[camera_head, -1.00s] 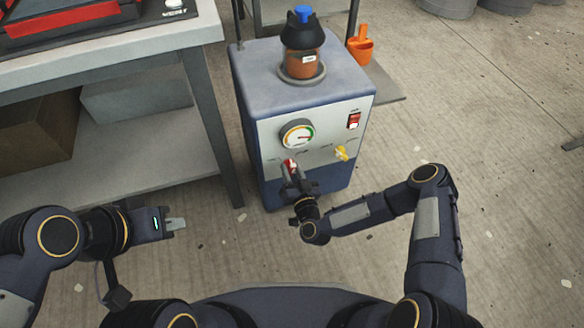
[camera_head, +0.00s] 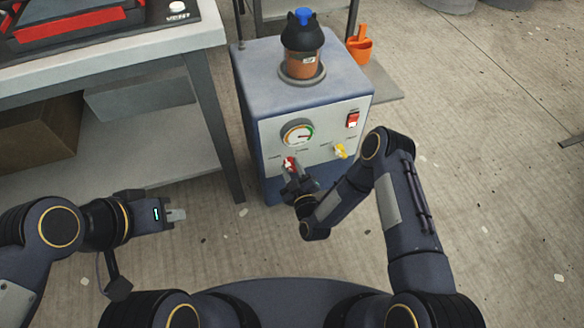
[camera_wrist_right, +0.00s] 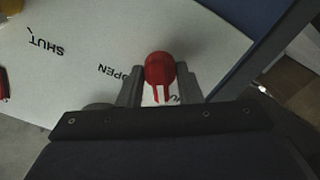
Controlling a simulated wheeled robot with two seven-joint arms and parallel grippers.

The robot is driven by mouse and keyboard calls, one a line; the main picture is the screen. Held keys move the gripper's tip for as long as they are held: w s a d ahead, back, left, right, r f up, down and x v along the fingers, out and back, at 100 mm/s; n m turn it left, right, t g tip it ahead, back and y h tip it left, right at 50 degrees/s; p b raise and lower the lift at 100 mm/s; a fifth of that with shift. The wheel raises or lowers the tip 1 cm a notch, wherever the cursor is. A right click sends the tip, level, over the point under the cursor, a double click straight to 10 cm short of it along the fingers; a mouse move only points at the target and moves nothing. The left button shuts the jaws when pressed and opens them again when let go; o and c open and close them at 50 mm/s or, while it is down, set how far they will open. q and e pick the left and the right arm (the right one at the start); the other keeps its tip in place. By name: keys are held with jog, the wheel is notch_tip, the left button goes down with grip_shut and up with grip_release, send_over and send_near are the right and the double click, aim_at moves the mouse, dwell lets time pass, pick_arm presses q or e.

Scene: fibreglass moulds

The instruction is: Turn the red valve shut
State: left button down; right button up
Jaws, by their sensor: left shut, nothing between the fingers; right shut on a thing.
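The red valve (camera_head: 288,163) sits on the front panel of the blue and grey pump unit (camera_head: 262,93), at lower left below the gauge. My right gripper (camera_head: 291,174) is at the valve. In the right wrist view, the red valve handle (camera_wrist_right: 160,68) stands between the two fingers of my right gripper (camera_wrist_right: 159,80), which are shut on it. The word OPEN is printed left of the handle; lettering behind the handle is partly hidden. My left gripper (camera_head: 176,215) is shut and empty, above the floor at left, away from the unit.
A yellow valve (camera_head: 340,150) is to the right on the same panel, with a round gauge (camera_head: 297,132) and a red switch (camera_head: 352,119) above. A jar (camera_head: 302,62) stands on top of the unit. A workbench (camera_head: 215,130) is close on the left.

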jog(key=shift+n, duration=1.1)
jog(key=o, duration=1)
jog(key=shift+c, duration=0.2)
jog(key=p+v, duration=0.2)
jog(key=v, duration=0.5)
jog(key=shift+s+d, duration=0.15)
jog(key=shift+s, duration=0.2)
